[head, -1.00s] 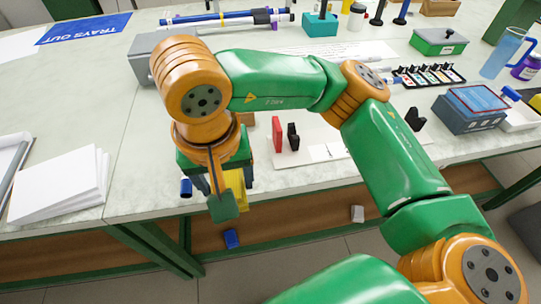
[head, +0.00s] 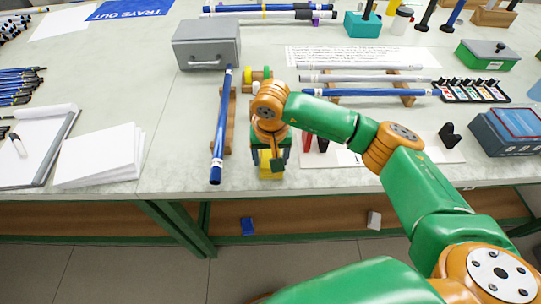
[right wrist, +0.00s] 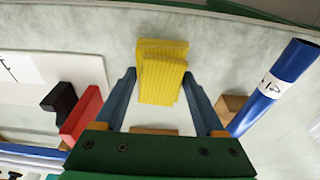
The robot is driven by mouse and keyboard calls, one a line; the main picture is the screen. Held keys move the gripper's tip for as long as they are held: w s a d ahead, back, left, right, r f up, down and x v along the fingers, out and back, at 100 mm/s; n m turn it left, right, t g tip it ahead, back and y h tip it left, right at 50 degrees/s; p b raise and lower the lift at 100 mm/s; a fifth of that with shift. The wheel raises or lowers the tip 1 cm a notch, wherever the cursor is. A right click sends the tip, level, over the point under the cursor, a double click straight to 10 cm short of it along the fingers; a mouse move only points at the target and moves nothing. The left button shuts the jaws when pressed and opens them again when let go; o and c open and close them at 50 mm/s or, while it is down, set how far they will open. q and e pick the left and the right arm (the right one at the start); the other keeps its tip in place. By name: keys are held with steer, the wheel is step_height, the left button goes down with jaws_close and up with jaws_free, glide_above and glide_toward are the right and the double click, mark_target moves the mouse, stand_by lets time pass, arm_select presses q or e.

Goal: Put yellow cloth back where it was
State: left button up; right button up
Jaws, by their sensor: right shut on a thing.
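The yellow cloth (head: 268,170) is a small folded, ribbed pad near the front edge of the table. My right gripper (head: 271,158) is shut on it from above. In the right wrist view the cloth (right wrist: 163,72) sits between the two blue fingertips of the right gripper (right wrist: 160,85), sticking out beyond them. I cannot tell whether the cloth touches the table. My left gripper is not in view.
A blue rod (head: 222,125) lies on a wooden rest (head: 231,135) just left of the gripper. Red and black uprights (right wrist: 80,115) stand on a white board to its right. A grey box (head: 206,45) is behind. Bare tabletop lies in front.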

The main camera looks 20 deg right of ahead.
steer(key=shift+f, duration=0.2)
steer(key=o, duration=1.2)
steer(key=shift+c, duration=0.2)
steer(key=shift+r, duration=0.75)
step_height(320, 180, up, 11)
steer(key=s, duration=0.1)
steer(key=shift+s+a, duration=0.25)
steer(key=shift+s, duration=0.15)
steer(key=shift+f, duration=0.1)
